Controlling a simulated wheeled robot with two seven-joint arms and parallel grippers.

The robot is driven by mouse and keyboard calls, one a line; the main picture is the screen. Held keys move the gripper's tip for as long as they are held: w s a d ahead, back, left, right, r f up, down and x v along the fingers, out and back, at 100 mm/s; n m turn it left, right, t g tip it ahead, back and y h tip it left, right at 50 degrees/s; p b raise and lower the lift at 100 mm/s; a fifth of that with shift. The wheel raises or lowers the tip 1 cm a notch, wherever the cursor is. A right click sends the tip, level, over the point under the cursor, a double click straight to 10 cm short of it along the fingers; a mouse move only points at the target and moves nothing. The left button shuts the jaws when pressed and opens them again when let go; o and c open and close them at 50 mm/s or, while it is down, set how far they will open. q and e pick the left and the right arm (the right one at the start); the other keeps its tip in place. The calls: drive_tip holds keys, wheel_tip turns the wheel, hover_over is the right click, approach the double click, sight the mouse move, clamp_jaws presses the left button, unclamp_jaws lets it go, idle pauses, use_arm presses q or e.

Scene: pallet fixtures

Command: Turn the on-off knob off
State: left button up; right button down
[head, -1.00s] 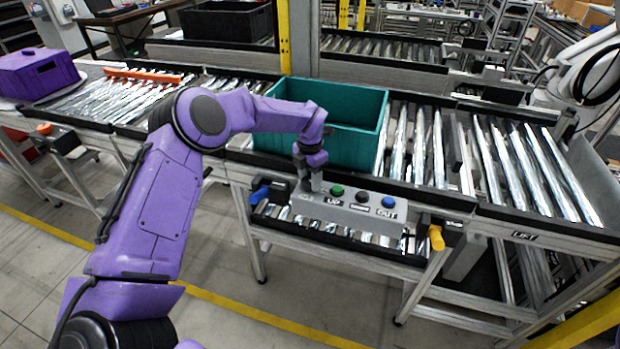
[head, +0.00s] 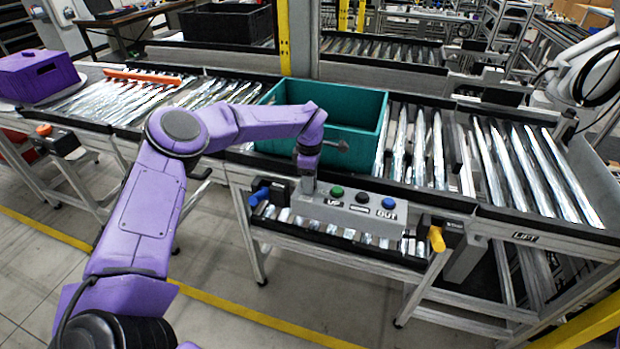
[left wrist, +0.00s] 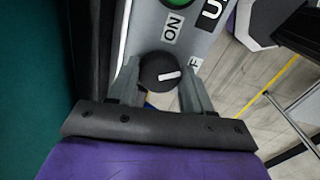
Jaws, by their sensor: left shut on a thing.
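My left gripper (head: 308,188) reaches down to the left end of the grey control box (head: 350,212). In the left wrist view, the black round on-off knob (left wrist: 160,72) sits between the two grey fingers of my left gripper (left wrist: 161,82), which is shut on it. The knob's white mark points right, towards a partly hidden label (left wrist: 196,64) of which only an F shows. The ON label (left wrist: 172,27) is above the knob. In the head view the gripper hides the knob. My right gripper is not in view.
A green button (head: 337,191), a black knob (head: 362,197) and a blue button (head: 389,202) line the box right of my gripper. A teal crate (head: 355,105) stands on the rollers close behind. Blue (head: 258,196) and yellow (head: 437,239) knobs flank the box.

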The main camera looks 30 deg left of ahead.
use_arm(q)
drive_tip(key=m+p, duration=0.1)
drive_tip(key=m, duration=0.5)
drive_tip(key=shift+m, duration=0.4)
idle(0.3)
drive_tip(key=o, duration=1)
drive_tip(key=shift+o, duration=0.2)
wheel_tip(320, 180, up, 10)
drive_tip(key=b, duration=0.2)
drive_tip(key=shift+r, duration=0.25)
